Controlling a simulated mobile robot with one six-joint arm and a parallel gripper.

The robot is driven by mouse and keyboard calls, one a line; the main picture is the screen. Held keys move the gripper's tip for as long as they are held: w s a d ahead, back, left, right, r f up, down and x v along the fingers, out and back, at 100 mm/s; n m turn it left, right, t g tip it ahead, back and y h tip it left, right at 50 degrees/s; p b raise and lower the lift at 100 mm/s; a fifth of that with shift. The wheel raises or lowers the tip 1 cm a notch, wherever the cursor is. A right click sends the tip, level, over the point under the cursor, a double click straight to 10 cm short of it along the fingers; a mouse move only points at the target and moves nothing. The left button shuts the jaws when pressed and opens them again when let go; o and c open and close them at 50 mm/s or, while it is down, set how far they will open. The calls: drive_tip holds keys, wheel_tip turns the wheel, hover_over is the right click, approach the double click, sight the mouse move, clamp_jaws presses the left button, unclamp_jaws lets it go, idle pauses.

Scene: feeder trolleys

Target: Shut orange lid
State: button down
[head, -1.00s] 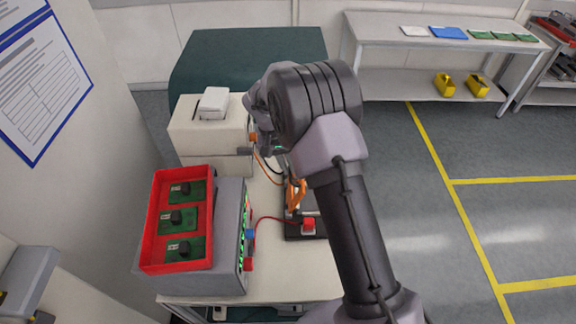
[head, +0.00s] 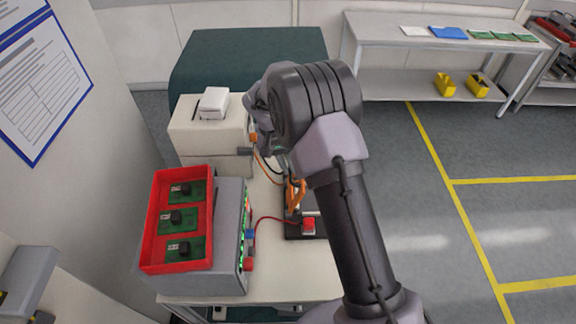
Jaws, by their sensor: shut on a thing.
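An orange lid (head: 297,194) stands raised and tilted over a dark test fixture (head: 292,229) on the cream trolley top, left of my arm. My gripper (head: 287,172) is just above and beside the lid, mostly hidden behind my wrist and arm. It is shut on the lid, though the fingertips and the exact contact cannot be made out. A red button (head: 309,223) sits on the front part of the fixture. The inside of the fixture is largely hidden.
A red tray (head: 148,240) with several green boards rests on a grey box (head: 230,225) with lights, left of the fixture. A cream machine (head: 185,137) stands behind. Cables run between box and fixture. A bench (head: 400,40) stands far right, with open floor before it.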

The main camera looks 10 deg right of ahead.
drive_tip(key=shift+d, duration=0.1)
